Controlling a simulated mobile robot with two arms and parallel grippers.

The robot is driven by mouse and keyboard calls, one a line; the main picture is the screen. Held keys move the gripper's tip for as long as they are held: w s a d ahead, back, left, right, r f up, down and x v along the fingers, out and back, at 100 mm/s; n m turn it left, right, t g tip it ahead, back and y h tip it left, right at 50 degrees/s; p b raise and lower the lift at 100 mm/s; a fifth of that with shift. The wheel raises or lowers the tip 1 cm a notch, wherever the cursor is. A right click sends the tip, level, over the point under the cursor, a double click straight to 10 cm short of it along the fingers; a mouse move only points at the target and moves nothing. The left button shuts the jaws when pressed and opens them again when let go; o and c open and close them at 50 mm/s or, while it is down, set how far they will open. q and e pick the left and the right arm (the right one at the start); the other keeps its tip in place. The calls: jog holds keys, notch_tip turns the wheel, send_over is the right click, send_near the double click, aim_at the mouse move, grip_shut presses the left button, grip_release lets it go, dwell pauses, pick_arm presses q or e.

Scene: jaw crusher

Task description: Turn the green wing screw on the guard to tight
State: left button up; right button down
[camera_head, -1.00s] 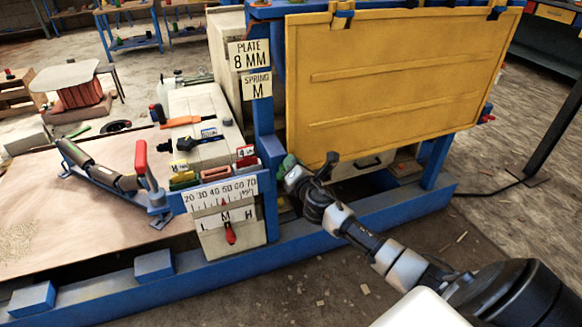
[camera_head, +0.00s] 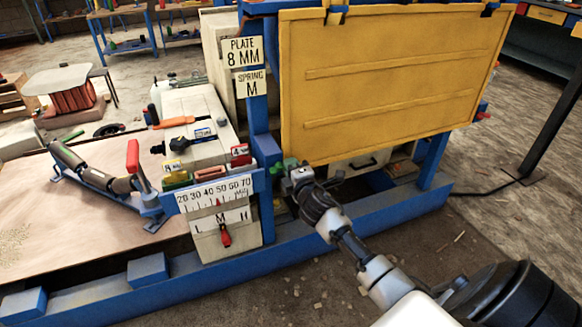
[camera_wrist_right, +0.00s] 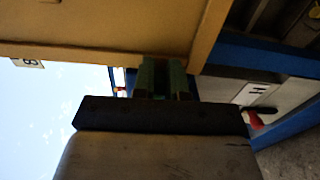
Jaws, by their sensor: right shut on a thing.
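The yellow guard (camera_head: 385,80) hangs closed on the blue frame, and its lower edge shows across the top of the right wrist view (camera_wrist_right: 110,45). The green wing screw (camera_head: 279,168) is at the guard's lower left corner, mostly hidden by my right gripper (camera_head: 291,168). The right gripper is shut on the wing screw; in the right wrist view green (camera_wrist_right: 162,76) shows at the jaws, in front of the dark gripper body. The screw's exact angle cannot be told. My left gripper is not in view.
Small coloured blocks (camera_head: 176,180) and a red-handled lever (camera_head: 133,158) stand on the bench side. A blue base beam (camera_head: 330,222) runs below my right arm.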

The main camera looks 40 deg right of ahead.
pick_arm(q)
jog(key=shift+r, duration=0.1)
pick_arm(e)
jog(key=shift+f, duration=0.1)
dwell(0.4)
jog(key=c, duration=1.2)
grip_release()
jog(key=shift+o, duration=0.2)
